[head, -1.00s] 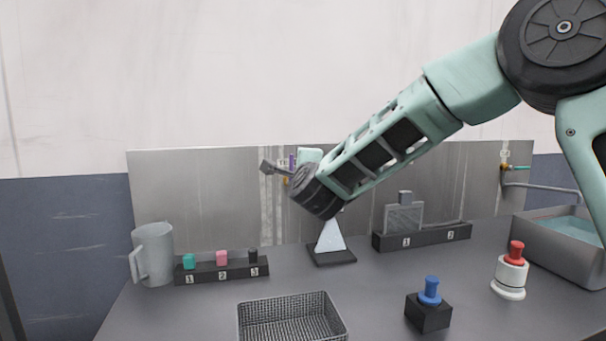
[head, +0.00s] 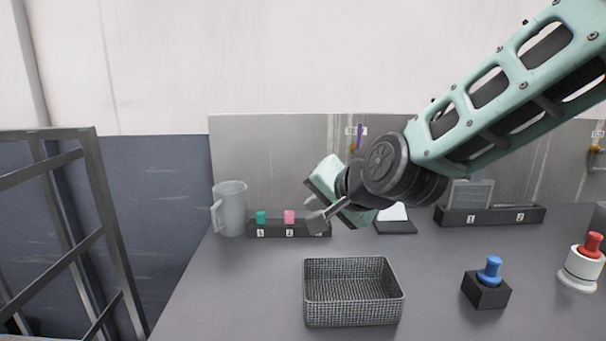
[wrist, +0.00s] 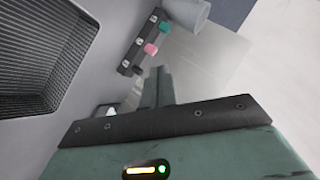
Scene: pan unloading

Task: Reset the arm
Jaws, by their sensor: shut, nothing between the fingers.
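My gripper (head: 318,217) hangs in the air in the head view, in front of the right end of the numbered holder and above the table behind the basket. Its fingers point down and to the left. They are shut with nothing between them. The closed fingers (wrist: 158,88) also show in the wrist view. My arm reaches in from the upper right of the head view.
A wire basket (head: 352,312) stands at the table's front. Behind are a grey pitcher (head: 231,210) and a numbered holder (head: 262,232) with teal and pink pieces. A blue-knobbed block (head: 486,292) and red-topped white piece (head: 581,268) stand right. A metal frame (head: 88,200) stands left.

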